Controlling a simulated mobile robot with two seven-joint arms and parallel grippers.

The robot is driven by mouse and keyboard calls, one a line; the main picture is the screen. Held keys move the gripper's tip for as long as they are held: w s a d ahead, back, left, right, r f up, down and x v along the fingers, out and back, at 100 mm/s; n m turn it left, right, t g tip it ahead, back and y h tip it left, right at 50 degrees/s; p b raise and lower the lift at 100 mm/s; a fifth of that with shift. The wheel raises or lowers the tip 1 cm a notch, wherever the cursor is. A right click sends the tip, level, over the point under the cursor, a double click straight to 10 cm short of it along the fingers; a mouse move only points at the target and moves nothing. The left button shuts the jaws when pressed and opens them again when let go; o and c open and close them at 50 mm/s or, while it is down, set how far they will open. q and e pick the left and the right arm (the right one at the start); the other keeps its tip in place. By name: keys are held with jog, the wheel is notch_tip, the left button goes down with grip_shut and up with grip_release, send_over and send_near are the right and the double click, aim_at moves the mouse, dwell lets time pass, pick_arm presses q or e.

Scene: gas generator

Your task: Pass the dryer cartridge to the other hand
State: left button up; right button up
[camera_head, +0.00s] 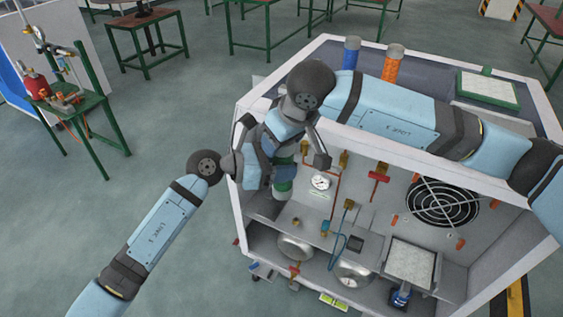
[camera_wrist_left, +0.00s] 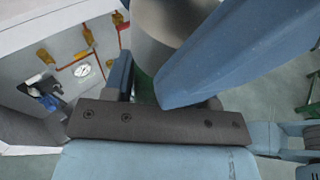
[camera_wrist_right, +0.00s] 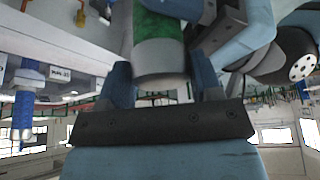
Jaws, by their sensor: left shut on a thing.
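The dryer cartridge is a cylinder with green and grey bands. In the head view its lower part (camera_head: 284,186) shows below my two hands, in front of the cabinet's open side. My left gripper (camera_head: 276,170) reaches in from the left and is shut on it. In the left wrist view a grey round part (camera_wrist_left: 165,35) stands behind the blue fingers. My right gripper (camera_wrist_right: 163,85) comes from above. In the right wrist view its blue fingers stand on either side of the cartridge's grey end (camera_wrist_right: 161,58); whether they press on it cannot be told.
The open white cabinet (camera_head: 243,218) holds a pressure gauge (camera_head: 320,181), pipes, valves and a black fan (camera_head: 441,203). Blue (camera_head: 350,52) and orange (camera_head: 392,62) cylinders stand on its far side. A green-legged table (camera_head: 95,105) is at the left. The floor at lower left is clear.

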jog(key=o, duration=0.4)
jog(key=shift+c, duration=0.2)
